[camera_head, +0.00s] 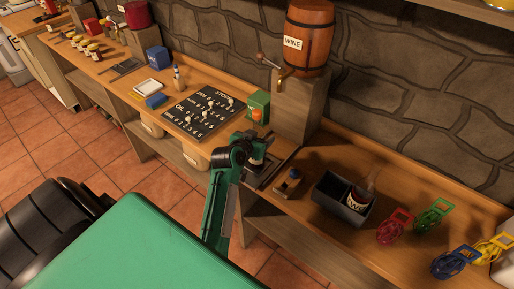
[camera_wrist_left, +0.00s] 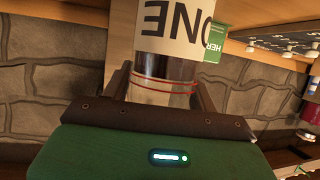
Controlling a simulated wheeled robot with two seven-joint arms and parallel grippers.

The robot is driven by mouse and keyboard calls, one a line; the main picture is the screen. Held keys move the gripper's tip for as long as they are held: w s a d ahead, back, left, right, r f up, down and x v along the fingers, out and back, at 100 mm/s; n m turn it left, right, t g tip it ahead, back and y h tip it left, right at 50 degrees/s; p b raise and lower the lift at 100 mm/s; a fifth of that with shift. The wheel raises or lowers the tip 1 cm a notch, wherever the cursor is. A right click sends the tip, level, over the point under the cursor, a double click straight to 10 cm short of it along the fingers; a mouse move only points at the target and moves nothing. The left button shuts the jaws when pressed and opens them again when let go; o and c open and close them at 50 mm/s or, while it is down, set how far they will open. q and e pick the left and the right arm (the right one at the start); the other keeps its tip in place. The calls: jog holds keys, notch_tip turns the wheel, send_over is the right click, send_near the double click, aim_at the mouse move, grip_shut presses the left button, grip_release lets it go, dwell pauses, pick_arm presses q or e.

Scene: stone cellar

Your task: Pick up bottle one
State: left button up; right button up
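Bottle one, with a white label reading ONE upside down, is in the left wrist view (camera_wrist_left: 166,68), between the fingers of my left gripper (camera_wrist_left: 165,92). Both fingers lie against its sides, with no clear gap, so the gripper looks shut on it. Two thin red lines cross the bottle near the palm. I cannot tell whether the bottle is lifted. My right gripper is out of view.
A barrel marked WINE (camera_head: 308,38) stands on a block (camera_head: 298,108).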

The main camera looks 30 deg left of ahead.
pick_arm(q)
jog(key=c, duration=0.7)
jog(key=shift+r, duration=0.1)
jog(key=shift+c, duration=0.9)
